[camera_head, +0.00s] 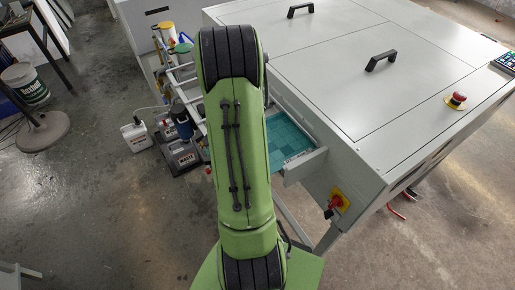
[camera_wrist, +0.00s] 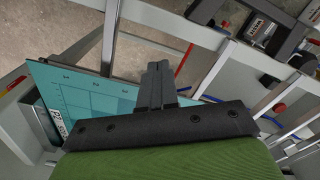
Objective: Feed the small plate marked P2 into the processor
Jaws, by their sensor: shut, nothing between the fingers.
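The processor (camera_head: 350,75) is a large pale grey cabinet with an open infeed tray at its left side. A teal plate with a grid (camera_head: 284,135) lies in that tray, partly hidden by my arm. In the wrist view the teal plate (camera_wrist: 88,97) shows printed numbers, and a white label (camera_wrist: 57,122) at its left edge appears to read P2. My gripper (camera_wrist: 157,70) is shut and empty, its fingers over or just beyond the plate's right side; I cannot tell the height gap. In the head view my arm hides the gripper.
A red emergency button (camera_head: 457,99) is on the processor's top, and a red-yellow switch (camera_head: 338,202) on its near side. A rack (camera_head: 184,75) with bottles and canisters stands left of the tray. Metal frame rails (camera_wrist: 225,68) run close beside my gripper.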

